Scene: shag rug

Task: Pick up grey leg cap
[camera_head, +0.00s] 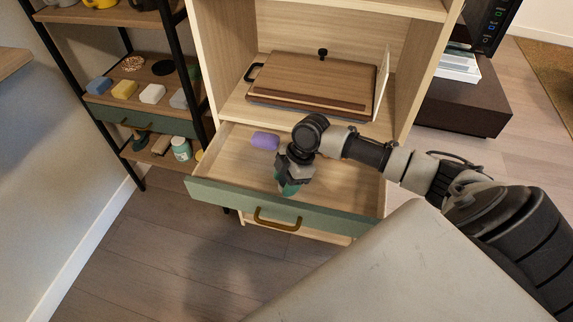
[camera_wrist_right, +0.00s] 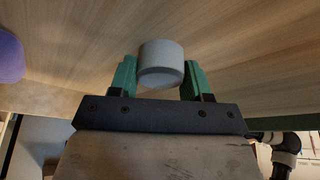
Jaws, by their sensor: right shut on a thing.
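The grey leg cap (camera_wrist_right: 161,62) is a short, pale grey cylinder. It sits between the two green fingers of my right gripper (camera_wrist_right: 160,82) in the right wrist view, and the fingers are shut on it. In the head view my right gripper (camera_head: 289,187) reaches down into the open drawer (camera_head: 340,187), and the cap is hidden there. Whether the cap touches the drawer bottom is hard to tell. My left gripper is not in view.
A purple block (camera_head: 265,140) lies in the drawer, left of my right gripper; it also shows in the right wrist view (camera_wrist_right: 8,57). The drawer's green front (camera_head: 330,220) has a brass handle. Wooden boards (camera_head: 315,80) lie on the shelf above. A black-framed shelf stands left.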

